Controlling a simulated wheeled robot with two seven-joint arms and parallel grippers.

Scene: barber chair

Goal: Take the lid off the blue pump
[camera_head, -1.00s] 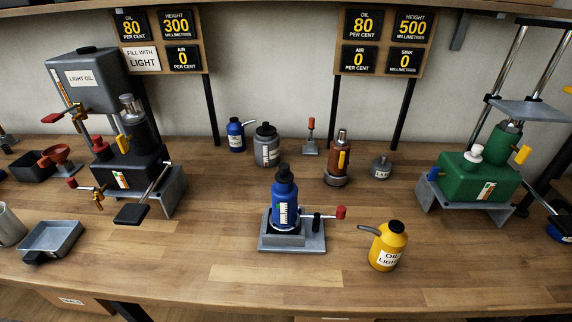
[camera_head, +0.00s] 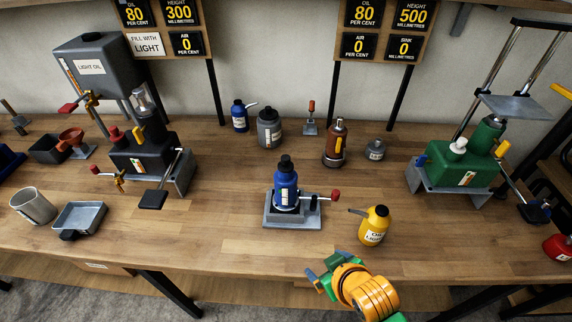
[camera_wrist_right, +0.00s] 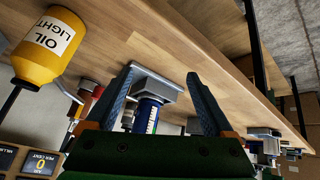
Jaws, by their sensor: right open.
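The blue pump (camera_head: 286,190) stands upright on a grey base in the middle of the bench. Its black lid (camera_head: 285,164) sits on top. A lever with a red knob sticks out to the right of the base. My right gripper (camera_head: 324,266) is open and empty at the bench's front edge, in front of the pump and apart from it. In the right wrist view, which is turned upside down, the blue pump (camera_wrist_right: 146,116) shows between the open fingers, farther off. Its lid is hidden there behind the gripper body. My left gripper is not in view.
A yellow oil can (camera_head: 374,226) stands close to the right of the pump. A black jack (camera_head: 140,158) with a long pedal is at the left, a green jack (camera_head: 458,172) at the right. Several bottles stand along the back. The bench is clear in front of the pump.

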